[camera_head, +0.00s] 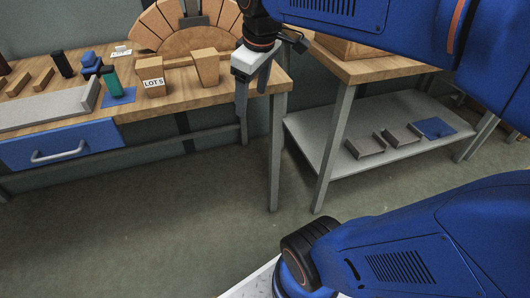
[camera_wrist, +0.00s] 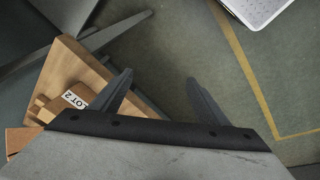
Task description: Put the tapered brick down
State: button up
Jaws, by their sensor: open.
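A tan tapered brick (camera_head: 206,68), wider at its top, stands upright on the wooden bench near its right end. A tan block with a "LOT 5" label (camera_head: 153,88) stands just left of it. My gripper (camera_head: 251,104) is to the right of the tapered brick, at the bench's front edge, pointing down and apart from the brick. In the wrist view the two fingers (camera_wrist: 160,78) are spread, with only floor between them. The labelled block (camera_wrist: 77,99) shows left of the fingers there; I cannot tell the tapered brick clearly in that view.
The wooden bench (camera_head: 190,99) also holds a brick arch (camera_head: 160,30), a teal bottle-like item on a blue pad (camera_head: 121,97), a grey bar and small blocks. A second bench (camera_head: 385,69) stands right, with grey trays on its lower shelf (camera_head: 325,130). Floor in front is clear.

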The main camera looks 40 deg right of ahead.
jog(key=s+a+f+m+t, duration=0.1)
jog(key=s+a+f+m, duration=0.2)
jog(key=s+f, duration=0.7)
jog(key=shift+f+m+t, duration=0.3)
jog(key=shift+f+m, duration=0.05)
jog(key=shift+m, duration=0.75)
